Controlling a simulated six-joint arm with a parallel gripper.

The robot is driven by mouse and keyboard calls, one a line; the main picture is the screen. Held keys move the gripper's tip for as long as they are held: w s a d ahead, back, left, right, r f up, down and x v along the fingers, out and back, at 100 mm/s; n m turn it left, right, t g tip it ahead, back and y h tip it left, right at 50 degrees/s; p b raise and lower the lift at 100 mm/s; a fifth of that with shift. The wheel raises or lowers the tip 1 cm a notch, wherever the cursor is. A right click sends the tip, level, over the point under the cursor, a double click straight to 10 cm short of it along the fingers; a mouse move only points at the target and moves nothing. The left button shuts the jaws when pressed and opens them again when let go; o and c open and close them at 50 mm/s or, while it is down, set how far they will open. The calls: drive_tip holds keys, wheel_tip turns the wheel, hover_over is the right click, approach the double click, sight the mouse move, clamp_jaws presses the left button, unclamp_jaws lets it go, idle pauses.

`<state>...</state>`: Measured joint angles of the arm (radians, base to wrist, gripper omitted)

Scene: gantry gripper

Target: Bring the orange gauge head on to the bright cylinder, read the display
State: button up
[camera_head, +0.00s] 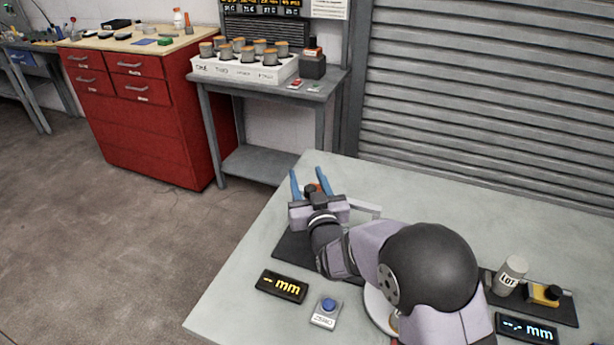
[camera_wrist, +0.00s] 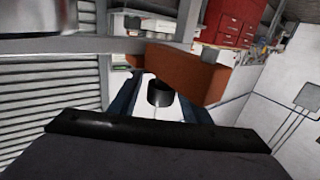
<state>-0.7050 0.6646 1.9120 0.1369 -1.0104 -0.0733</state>
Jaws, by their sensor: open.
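My gripper (camera_head: 309,183) is open, its two blue fingers pointing away over the bench. In the wrist view my gripper (camera_wrist: 158,106) has an orange block (camera_wrist: 190,72), which looks like the gauge head, just beyond the fingers. A short black round part (camera_wrist: 160,90) shows in the gap between them; I cannot tell whether they touch it. In the head view only a bit of orange shows between the fingers. A pale cylinder marked LOT (camera_head: 512,272) stands upright at the right; no other bright cylinder is clearly seen. The amber display (camera_head: 281,286) reads "– mm".
A grey bar (camera_wrist: 90,45) crosses the wrist view close to the orange block. A blue button box (camera_head: 326,312), a yellow-and-black device (camera_head: 544,294) and a cyan display (camera_head: 526,328) are on the bench (camera_head: 235,315). My arm hides the middle of the bench.

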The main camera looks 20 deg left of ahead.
drive_tip(key=shift+w, duration=0.1)
clamp_jaws()
drive_tip(key=d+b, duration=0.4)
drive_tip(key=d, duration=0.6)
unclamp_jaws()
drive_tip(key=b+v, duration=0.1)
drive_tip(key=v, duration=0.6)
